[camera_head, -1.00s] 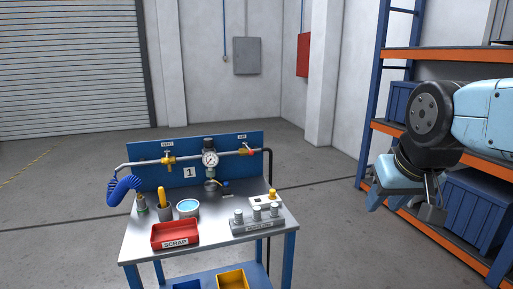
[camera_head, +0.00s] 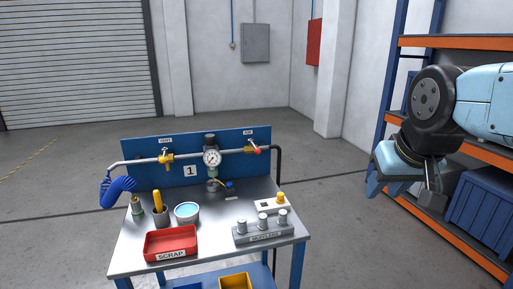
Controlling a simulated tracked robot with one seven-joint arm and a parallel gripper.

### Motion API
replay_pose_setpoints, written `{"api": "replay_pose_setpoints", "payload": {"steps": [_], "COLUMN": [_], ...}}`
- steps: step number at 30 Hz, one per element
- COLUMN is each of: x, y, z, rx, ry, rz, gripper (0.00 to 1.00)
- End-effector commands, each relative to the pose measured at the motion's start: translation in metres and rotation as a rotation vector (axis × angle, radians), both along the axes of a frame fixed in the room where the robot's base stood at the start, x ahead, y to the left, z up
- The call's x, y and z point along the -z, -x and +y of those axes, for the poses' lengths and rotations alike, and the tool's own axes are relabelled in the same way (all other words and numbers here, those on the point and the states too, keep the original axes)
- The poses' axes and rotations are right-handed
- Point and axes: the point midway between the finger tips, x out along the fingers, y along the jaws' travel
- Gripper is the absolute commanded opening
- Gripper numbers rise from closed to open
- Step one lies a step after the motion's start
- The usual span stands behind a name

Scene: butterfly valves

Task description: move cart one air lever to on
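Cart one (camera_head: 210,225) is a blue-framed bench with a grey metal top and a blue back panel (camera_head: 130,152) marked "1". A pipe runs along the panel. The air lever (camera_head: 257,150) is on a brass valve under the AIR label, at the pipe's right end, and has a red tip. A second brass valve, the vent valve (camera_head: 165,157), is on the left under another label. A round gauge (camera_head: 212,158) is between them. My gripper (camera_head: 402,195) hangs at the right, well apart from the cart. Its fingers are partly hidden, so its opening is unclear.
The cart top holds a red scrap tray (camera_head: 171,243), a blue-rimmed cup (camera_head: 187,212), a grey block with several pegs (camera_head: 263,230) and a small box with a yellow knob (camera_head: 272,204). Orange-and-blue shelving (camera_head: 455,42) stands at the right. Floor around the cart is clear.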

Motion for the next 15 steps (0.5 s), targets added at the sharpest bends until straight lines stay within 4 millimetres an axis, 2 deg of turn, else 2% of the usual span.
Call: {"api": "replay_pose_setpoints", "payload": {"steps": [8,11,15], "x": [0.000,0.002,0.007], "y": [-0.003,-0.018,-0.061], "z": [0.001,0.006,0.020], "rx": [0.007,0.041,0.140], "ry": [-0.005,-0.025,-0.100], "rz": [-0.005,-0.028,-0.101], "gripper": [0.37,0.37,0.37]}}
